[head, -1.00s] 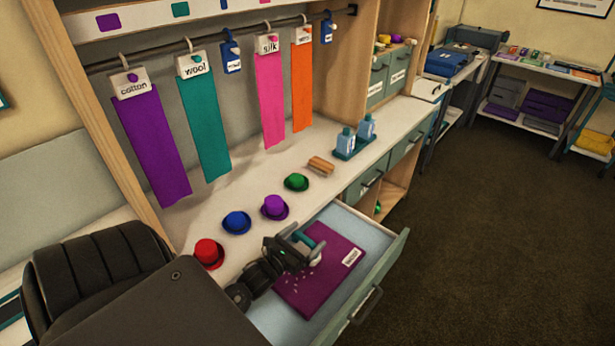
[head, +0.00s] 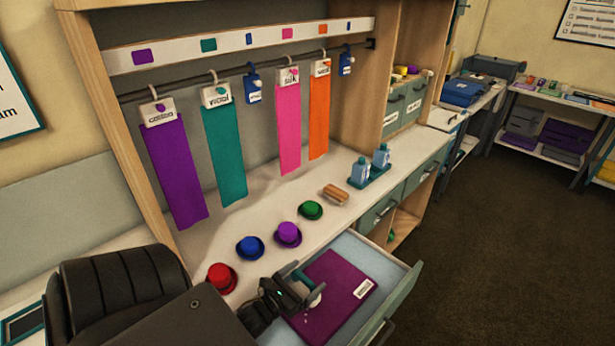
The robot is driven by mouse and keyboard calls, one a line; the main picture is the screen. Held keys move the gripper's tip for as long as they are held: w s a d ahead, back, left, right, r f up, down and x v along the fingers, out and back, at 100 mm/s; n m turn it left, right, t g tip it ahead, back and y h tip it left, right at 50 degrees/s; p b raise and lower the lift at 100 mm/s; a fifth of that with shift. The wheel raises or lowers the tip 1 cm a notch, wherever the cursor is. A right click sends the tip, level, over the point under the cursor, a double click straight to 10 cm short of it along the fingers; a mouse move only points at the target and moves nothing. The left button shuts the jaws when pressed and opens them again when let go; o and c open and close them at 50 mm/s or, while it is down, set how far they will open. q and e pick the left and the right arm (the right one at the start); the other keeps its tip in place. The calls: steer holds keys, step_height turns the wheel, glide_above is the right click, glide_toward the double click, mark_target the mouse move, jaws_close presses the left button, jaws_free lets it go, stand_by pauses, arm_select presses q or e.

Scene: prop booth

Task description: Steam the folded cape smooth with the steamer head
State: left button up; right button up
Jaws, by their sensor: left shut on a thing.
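The folded cape (head: 335,300) is a flat purple-magenta rectangle with a white label. It lies in the open drawer (head: 405,290) at the lower right of the head view. My left gripper (head: 304,287) is over the cape's left part, shut on the steamer head (head: 315,297), a small teal and white piece mostly hidden by the fingers. I cannot tell whether the steamer head touches the cape. A few pale specks show on the cape near the gripper. My right gripper is out of view.
Red (head: 221,277), blue (head: 250,248), purple (head: 288,234) and green (head: 311,210) small hats line the counter beside the drawer. A wooden brush (head: 336,194) and a teal tray with bottles (head: 366,178) stand further back. Tagged fabric strips, such as the teal one (head: 226,155), hang from a rail.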

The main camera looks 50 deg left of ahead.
arm_select(q)
steer(key=shift+s+p, duration=0.45)
steer(key=shift+s, duration=0.95)
steer(key=shift+s, duration=0.1)
steer(key=shift+r, duration=0.15)
stand_by(0.5)
step_height(320, 180, up, 15)
steer(key=p, duration=1.1)
steer(key=shift+p, duration=0.4)
